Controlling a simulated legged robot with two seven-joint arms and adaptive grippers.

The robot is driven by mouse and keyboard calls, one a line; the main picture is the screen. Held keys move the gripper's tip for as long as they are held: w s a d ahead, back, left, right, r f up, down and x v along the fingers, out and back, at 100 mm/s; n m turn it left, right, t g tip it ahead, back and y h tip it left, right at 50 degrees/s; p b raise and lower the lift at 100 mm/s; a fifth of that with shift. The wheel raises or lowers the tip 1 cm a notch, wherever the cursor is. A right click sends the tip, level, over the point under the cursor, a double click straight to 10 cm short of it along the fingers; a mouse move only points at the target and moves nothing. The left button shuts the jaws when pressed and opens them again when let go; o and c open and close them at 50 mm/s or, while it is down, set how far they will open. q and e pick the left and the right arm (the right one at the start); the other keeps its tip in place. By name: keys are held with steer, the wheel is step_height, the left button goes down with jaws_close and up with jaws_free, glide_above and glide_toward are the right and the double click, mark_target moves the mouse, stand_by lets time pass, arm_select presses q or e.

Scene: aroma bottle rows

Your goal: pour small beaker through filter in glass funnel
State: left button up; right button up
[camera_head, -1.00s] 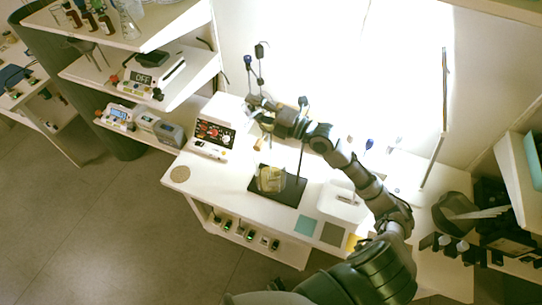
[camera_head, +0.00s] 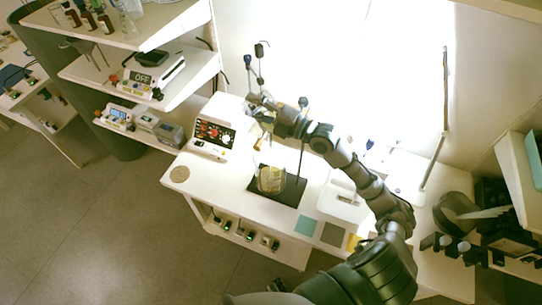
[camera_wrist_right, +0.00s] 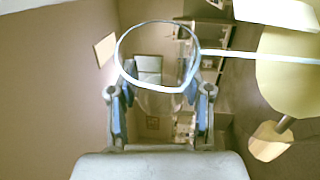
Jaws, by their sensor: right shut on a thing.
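My right gripper (camera_head: 257,108) is over the bench, left of a stand's thin upright rod (camera_head: 302,155). In the right wrist view, its blue-padded fingers (camera_wrist_right: 160,108) are shut on a clear, hardly visible glass thing, which seems to be the small beaker (camera_wrist_right: 158,100). A pale ring (camera_wrist_right: 122,62) with a rod to the right crosses in front; I cannot tell whether it touches the glass. A glass vessel with yellowish tint (camera_head: 270,180) stands on the black stand base (camera_head: 293,192), below the gripper. The glass funnel and filter cannot be made out clearly. My left gripper is out of view.
A white device with a dark panel (camera_head: 213,135) stands left of the stand. A second stand with clamps (camera_head: 259,65) is behind the gripper. The bench's front left is mostly clear.

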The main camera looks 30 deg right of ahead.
steer(key=shift+r, duration=0.15)
stand_by(1.0)
stand_by(0.4)
steer(key=shift+a+n+b, duration=0.15)
steer(key=shift+n+b, duration=0.45)
steer(key=shift+b, duration=0.05)
steer(key=shift+s+a+r+n+g, duration=0.1)
steer(key=shift+a+r+n+g, duration=0.1)
steer(key=shift+n+g, duration=0.3)
steer(key=shift+a+n+p, duration=0.1)
steer(key=shift+n+p, duration=0.2)
steer(key=shift+n, duration=0.2)
steer(key=n+p, duration=0.1)
steer(key=n+h+p, duration=0.1)
steer(key=n+g+p, duration=0.1)
steer(key=p, duration=0.1)
steer(key=shift+s+a+f+h, duration=0.1)
steer(key=shift+a+f+h, duration=0.2)
steer(key=shift+a, duration=0.1)
steer(key=shift+a+f+n+p, duration=0.2)
steer(key=shift+n+p, duration=0.2)
steer(key=shift+n, duration=0.2)
steer(key=shift+f+g, duration=0.15)
steer(key=shift+g, duration=0.15)
